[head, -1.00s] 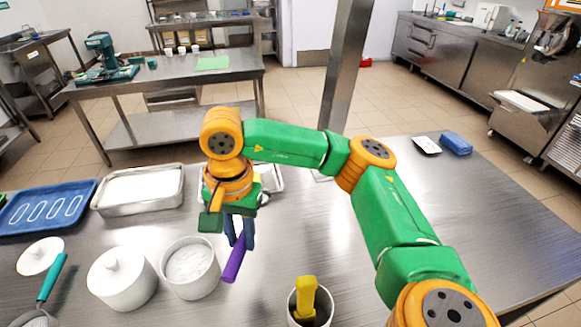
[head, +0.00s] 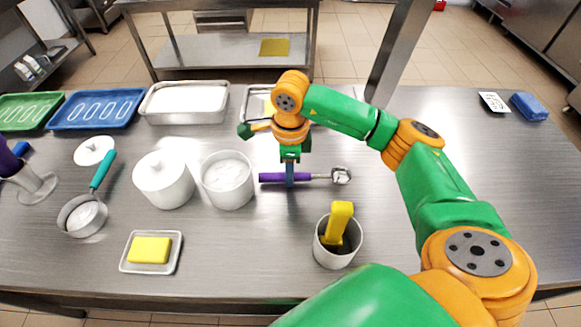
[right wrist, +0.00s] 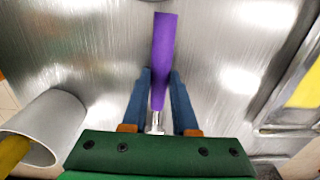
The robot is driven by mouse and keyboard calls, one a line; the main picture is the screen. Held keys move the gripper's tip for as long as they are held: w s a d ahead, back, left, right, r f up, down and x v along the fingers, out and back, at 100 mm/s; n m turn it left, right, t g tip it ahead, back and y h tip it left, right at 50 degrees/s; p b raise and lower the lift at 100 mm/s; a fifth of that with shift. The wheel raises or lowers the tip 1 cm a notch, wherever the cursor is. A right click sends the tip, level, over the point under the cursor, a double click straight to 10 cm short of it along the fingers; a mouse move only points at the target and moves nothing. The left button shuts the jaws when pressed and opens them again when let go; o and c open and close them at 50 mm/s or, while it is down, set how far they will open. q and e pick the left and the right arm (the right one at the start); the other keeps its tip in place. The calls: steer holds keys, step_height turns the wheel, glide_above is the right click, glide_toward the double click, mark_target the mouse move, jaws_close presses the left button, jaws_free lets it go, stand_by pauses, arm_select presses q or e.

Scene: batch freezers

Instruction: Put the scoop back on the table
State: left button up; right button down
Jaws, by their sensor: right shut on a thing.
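The scoop has a purple handle (head: 272,178) and a small metal head (head: 341,176) pointing right. My left gripper is not in view.
A white tub (head: 228,182) is just left of the handle, beside a lidded white pot (head: 164,180). A metal cup (head: 336,255) with a yellow-handled tool stands in front. A steel pan (head: 185,102) and blue tray (head: 97,110) are behind left. The table's right side is mostly clear.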

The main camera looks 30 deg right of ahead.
steer(key=shift+f, duration=0.45)
steer(key=c, duration=0.7)
jaws_free()
